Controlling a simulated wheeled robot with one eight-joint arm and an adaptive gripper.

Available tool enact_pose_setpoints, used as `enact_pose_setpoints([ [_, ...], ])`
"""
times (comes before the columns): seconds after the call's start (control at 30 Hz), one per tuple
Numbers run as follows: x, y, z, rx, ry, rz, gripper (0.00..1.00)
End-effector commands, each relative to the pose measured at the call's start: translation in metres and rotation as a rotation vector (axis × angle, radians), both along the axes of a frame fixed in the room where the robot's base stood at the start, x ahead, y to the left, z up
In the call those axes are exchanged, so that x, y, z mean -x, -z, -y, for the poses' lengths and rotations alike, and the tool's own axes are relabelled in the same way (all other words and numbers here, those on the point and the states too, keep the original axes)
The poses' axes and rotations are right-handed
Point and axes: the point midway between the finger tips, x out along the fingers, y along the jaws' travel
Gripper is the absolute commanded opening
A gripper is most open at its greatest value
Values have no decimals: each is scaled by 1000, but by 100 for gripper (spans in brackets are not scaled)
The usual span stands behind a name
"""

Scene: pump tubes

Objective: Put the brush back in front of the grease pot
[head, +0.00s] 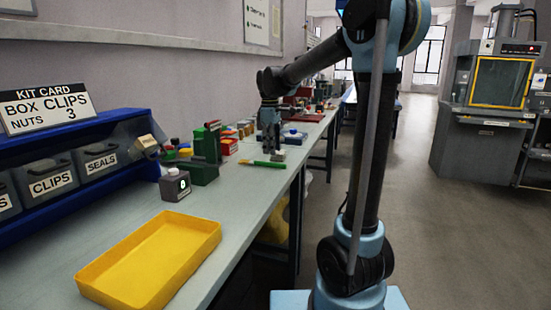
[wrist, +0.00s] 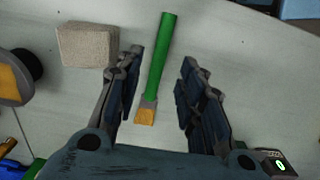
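The brush (wrist: 160,58) has a green handle, a metal ferrule and yellow-orange bristles. In the head view it lies flat on the bench as a small green and yellow strip (head: 268,164), bristles to the left. My gripper (wrist: 158,85) is open; in the wrist view the brush's ferrule and lower handle lie between its fingers, touching neither. In the head view my gripper (head: 269,148) is low over the bench beside the brush, partly blurred by distance. A dark round object with an orange patch (wrist: 12,78) is at the wrist view's left edge; I cannot tell whether it is the grease pot.
A beige block (wrist: 87,45) sits close to the left finger. The bench's right edge borders open floor.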

Motion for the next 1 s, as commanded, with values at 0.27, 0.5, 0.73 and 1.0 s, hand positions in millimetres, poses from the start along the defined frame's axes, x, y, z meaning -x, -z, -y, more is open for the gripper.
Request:
enact_pose_setpoints([
  [0.27, 0, -44, -1, 0, 0, 0, 36],
  [0.5, -1, -60, -2, 0, 1, 0, 36],
  [0.73, 12, -58, 10, -4, 43, 8, 36],
  [1.0, 74, -33, 65, -23, 274, 50, 36],
])
